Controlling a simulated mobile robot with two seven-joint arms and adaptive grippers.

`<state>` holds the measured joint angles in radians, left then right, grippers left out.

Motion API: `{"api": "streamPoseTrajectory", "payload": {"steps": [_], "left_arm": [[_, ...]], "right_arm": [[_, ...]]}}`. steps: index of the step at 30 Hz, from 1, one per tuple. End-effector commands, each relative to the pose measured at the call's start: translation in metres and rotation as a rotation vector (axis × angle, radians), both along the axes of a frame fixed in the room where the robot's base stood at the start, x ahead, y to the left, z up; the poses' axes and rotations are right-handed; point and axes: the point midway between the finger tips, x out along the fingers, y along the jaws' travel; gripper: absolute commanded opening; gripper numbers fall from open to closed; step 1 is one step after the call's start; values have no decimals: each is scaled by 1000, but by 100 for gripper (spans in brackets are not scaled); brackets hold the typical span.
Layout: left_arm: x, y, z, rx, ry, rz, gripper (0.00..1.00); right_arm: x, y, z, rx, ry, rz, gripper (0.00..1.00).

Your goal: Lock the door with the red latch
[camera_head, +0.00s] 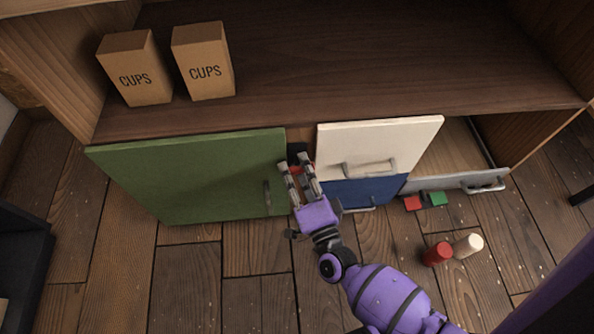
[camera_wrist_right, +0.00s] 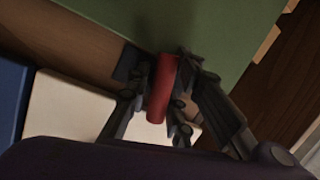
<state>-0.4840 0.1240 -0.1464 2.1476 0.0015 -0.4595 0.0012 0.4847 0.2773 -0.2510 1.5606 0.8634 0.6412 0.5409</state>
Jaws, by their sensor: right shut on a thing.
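The red latch (camera_wrist_right: 162,88) shows in the right wrist view as a red bar between the fingers of my right gripper. In the head view a small red part of the latch (camera_head: 296,170) shows between the fingertips. It sits beside the right edge of the green door (camera_head: 190,175), which appears closed and has a grey handle. My right gripper (camera_head: 295,165) is shut on the latch, and its fingers (camera_wrist_right: 155,95) flank it in the wrist view. A dark plate behind the latch is partly hidden. My left gripper is not in view.
Right of the latch are a cream front (camera_head: 345,140) with a handle and a blue drawer (camera_head: 360,190). A grey drawer (camera_head: 450,183) stands open. Two CUPS boxes (camera_head: 135,70) stand on the shelf. Red (camera_head: 437,254) and cream cylinders (camera_head: 468,245) and small red and green blocks (camera_head: 437,198) lie nearby.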

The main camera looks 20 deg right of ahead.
Motion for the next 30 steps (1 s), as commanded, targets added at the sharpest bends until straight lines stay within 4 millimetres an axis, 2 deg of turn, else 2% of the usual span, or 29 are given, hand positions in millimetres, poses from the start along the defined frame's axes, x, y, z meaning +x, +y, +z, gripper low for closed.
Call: {"api": "streamPoseTrajectory", "payload": {"steps": [13, 30], "left_arm": [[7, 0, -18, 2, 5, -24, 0], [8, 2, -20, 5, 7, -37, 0]], "right_arm": [[2, 3, 7, 251, -87, 3, 0], [2, 3, 10, 299, -104, 1, 0]]}}
